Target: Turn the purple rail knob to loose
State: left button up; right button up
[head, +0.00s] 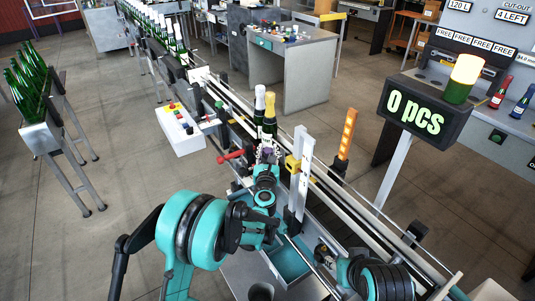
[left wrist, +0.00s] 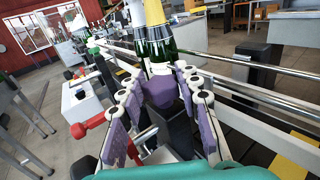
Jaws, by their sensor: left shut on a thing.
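The purple rail knob (left wrist: 163,92) sits between the fingers of my left gripper (left wrist: 160,104) in the left wrist view. The fingers have pale linked edges and purple pads, and they are shut on the knob, one finger on each side. In the head view my left gripper (head: 267,155) reaches the conveyor rail just in front of two bottles, and the knob is mostly hidden by the fingers there. I cannot read the knob's turn from these frames.
Two green bottles, one white-topped (head: 259,105) and one gold-topped (head: 270,112), stand behind the knob. A red handle (head: 235,155) is left of my gripper, and a yellow block (head: 292,164) and white upright plate (head: 302,170) are right. A counter display (head: 415,110) reads 0 pcs.

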pick_arm(q)
jog(key=shift+n+y, duration=0.8)
jog(key=shift+y, duration=0.5)
jog(key=o, duration=1.2)
jog(key=shift+s, duration=0.1)
jog(key=s, duration=0.4)
jog(key=s+d, duration=0.1)
jog(key=s, duration=0.6)
jog(key=shift+s+d, duration=0.35)
jog(key=shift+s, duration=0.05)
